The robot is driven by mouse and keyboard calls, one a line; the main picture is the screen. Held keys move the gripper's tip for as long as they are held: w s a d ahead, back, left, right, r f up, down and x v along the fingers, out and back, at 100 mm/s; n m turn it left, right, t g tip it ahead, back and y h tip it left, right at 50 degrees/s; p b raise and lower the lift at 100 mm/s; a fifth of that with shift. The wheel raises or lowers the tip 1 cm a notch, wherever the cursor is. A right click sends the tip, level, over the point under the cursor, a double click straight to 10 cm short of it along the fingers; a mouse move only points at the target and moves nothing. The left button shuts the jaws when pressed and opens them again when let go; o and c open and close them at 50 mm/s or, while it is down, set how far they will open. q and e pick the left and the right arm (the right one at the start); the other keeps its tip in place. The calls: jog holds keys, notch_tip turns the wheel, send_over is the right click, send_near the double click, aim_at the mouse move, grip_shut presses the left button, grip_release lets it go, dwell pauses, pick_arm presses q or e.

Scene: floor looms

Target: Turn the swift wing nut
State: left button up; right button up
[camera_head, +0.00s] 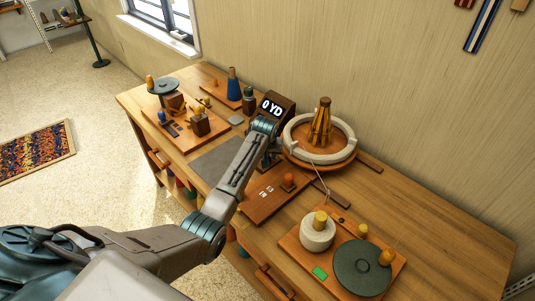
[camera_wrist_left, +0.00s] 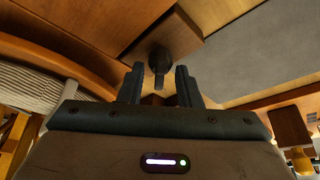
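The swift (camera_head: 325,115) stands at the back of the bench, a ring of white yarn (camera_head: 292,138) around its wooden ribs. My left gripper (camera_head: 270,160) is low at the swift's left side, below the counter box. In the left wrist view its two dark fingers (camera_wrist_left: 160,84) stand apart with nothing clamped between them. A small dark knob with a narrow stem (camera_wrist_left: 160,58) shows just beyond the fingertips, against wood; I cannot tell for certain whether it is the wing nut. The yarn also shows at the left of the wrist view (camera_wrist_left: 35,88). My right gripper is not in view.
A counter box (camera_head: 275,106) reading "0 YD" stands beside the swift. A grey mat (camera_head: 215,160) lies left of my forearm. A board with a white yarn cake (camera_head: 317,232) and a green disc (camera_head: 362,267) is at the front right. The bench's right end is clear.

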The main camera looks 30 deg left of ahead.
pick_arm(q)
jog(key=shift+f, duration=0.2)
grip_shut()
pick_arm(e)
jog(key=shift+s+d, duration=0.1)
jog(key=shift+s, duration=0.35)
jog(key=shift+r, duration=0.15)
